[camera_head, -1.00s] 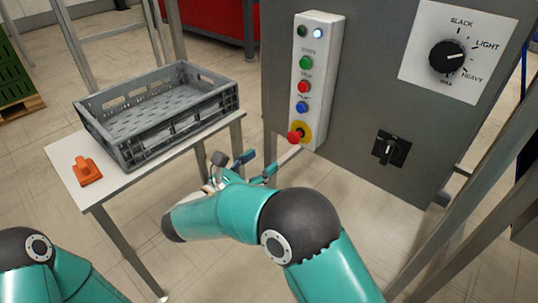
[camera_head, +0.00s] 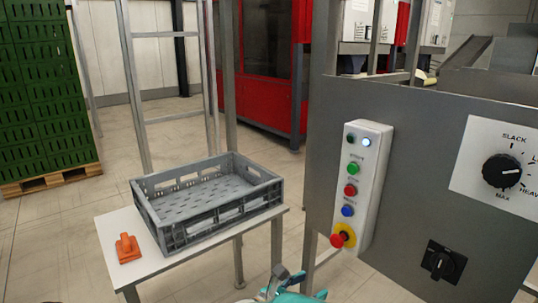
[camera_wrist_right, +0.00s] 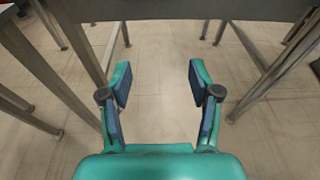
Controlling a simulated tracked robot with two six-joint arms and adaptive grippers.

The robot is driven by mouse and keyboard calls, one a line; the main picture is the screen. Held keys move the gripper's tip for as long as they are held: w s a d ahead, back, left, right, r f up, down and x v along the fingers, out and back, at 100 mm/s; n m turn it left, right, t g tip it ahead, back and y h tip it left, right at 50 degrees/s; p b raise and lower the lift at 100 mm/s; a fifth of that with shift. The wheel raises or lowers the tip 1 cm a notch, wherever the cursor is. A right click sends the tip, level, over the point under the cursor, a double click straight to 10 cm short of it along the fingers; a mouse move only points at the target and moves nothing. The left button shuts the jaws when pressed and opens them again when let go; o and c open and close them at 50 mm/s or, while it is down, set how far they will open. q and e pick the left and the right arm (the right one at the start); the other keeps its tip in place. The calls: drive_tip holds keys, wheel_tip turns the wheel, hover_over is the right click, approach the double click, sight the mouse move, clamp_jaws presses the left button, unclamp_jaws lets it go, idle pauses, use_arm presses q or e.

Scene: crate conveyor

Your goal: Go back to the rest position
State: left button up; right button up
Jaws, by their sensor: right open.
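My right gripper (camera_wrist_right: 158,85) is open and empty in the right wrist view, its two teal fingers with blue pads wide apart above the bare floor. In the head view it shows only in part at the bottom edge (camera_head: 289,284), below the button panel and beside the small white table. It touches nothing that I can see. My left gripper is not in view.
A white table (camera_head: 112,228) holds a grey crate (camera_head: 172,237) and an orange object (camera_head: 128,249). A grey cabinet (camera_head: 410,180) carries a button panel (camera_head: 370,165) and a dial (camera_head: 502,171). Green crates (camera_head: 45,100) stand on a pallet. Metal legs (camera_wrist_right: 75,45) flank the right gripper.

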drive_tip(key=s+d+f+m+g+y, duration=0.2)
drive_tip(key=s+d+f+g+y, duration=0.3)
drive_tip(key=f, duration=0.6)
drive_tip(key=s+f+m+g+y, duration=0.15)
drive_tip(key=s+f+g, duration=0.25)
drive_tip(key=s+f, duration=0.5)
drive_tip(key=s+a+f+m+y, duration=0.2)
drive_tip(key=s+f+m+y, duration=0.4)
drive_tip(key=m, duration=0.6)
drive_tip(key=s+a+f+m+y, duration=0.1)
drive_tip(key=s+f+m+y, duration=0.3)
drive_tip(key=s+m, duration=0.55)
wheel_tip(320, 180, up, 33)
drive_tip(key=w+m+p, duration=0.2)
drive_tip(key=p, duration=3.1)
drive_tip(key=shift+d+m, duration=0.2)
drive_tip(key=shift+m, duration=0.1)
